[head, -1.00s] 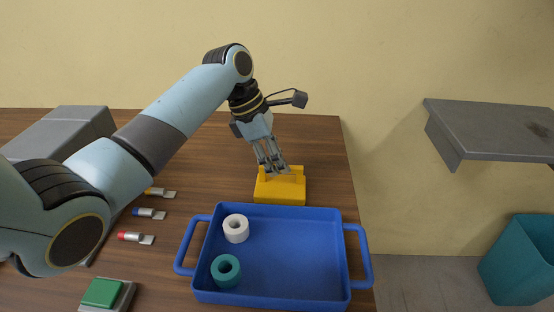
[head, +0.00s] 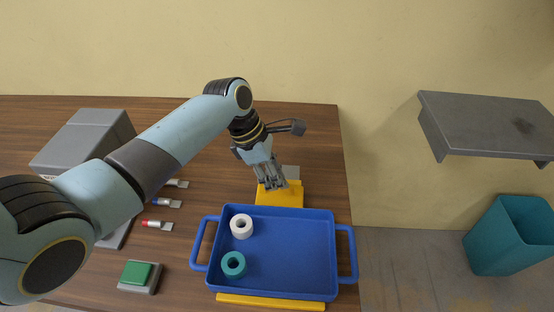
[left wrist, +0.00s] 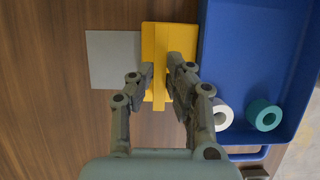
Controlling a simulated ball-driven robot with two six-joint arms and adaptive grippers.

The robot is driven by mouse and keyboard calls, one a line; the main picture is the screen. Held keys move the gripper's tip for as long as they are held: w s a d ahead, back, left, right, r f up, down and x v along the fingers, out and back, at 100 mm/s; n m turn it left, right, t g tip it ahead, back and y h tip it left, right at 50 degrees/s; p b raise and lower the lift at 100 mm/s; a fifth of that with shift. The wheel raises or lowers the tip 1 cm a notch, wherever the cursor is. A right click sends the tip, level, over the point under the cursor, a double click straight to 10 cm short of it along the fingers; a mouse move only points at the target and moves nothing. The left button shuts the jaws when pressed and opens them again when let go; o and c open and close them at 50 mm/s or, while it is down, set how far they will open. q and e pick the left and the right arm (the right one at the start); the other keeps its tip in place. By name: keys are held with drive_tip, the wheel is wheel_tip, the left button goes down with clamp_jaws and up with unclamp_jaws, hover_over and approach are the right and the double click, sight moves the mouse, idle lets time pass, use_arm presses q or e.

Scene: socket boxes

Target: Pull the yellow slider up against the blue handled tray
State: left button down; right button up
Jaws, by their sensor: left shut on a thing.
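The yellow slider (head: 280,196) is a block with a raised grip, behind the far wall of the blue handled tray (head: 304,213). In the left wrist view the slider (left wrist: 155,40) lies right alongside the tray (left wrist: 206,50), with no clear gap between them. My left gripper (head: 272,187) is shut on the slider's raised grip, and its fingers (left wrist: 172,85) flank the grip in the wrist view. A white ring (head: 241,226) and a teal ring (head: 233,264) sit in the tray's left part. My right gripper does not show.
A light grey patch (head: 291,172) lies behind the slider. A yellow bar (head: 270,301) runs along the tray's near side. Several capped tools, a green button (head: 136,273) and a grey box (head: 85,138) are at left. A grey shelf (head: 490,122) and teal bin (head: 510,238) are at right.

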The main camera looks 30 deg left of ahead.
use_arm(q)
drive_tip(key=c, duration=1.3)
unclamp_jaws()
drive_tip(key=v, duration=1.2)
